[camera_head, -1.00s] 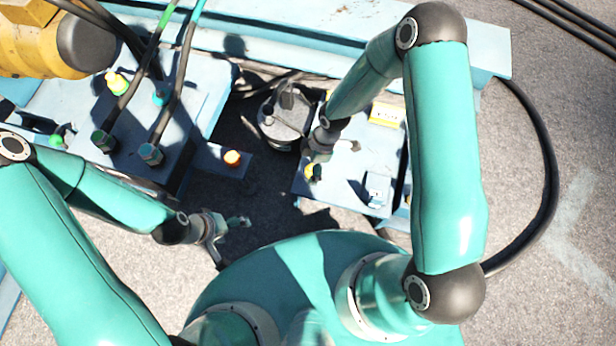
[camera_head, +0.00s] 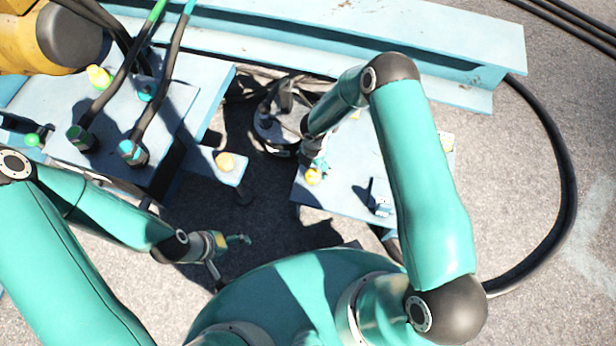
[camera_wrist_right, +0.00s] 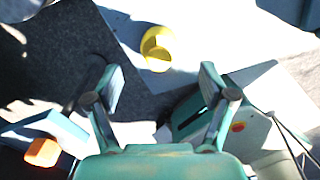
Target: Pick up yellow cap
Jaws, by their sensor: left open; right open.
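The yellow cap (camera_head: 313,176) sits on the left part of the light blue panel (camera_head: 335,198) in the head view. In the right wrist view the yellow cap (camera_wrist_right: 157,45) lies beyond the fingertips, roughly centred between them, with a gap. My right gripper (camera_wrist_right: 160,82) is open and empty. In the head view my right gripper (camera_head: 319,162) is right by the cap, and the wrist partly hides the fingers. My left gripper (camera_head: 230,243) is open and empty over the dark ground at the lower left.
A blue block with cable connectors (camera_head: 132,152) is further left. A blue beam (camera_head: 300,45) runs across the back. A grey switch (camera_head: 380,197) stands on the panel, right of the yellow cap.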

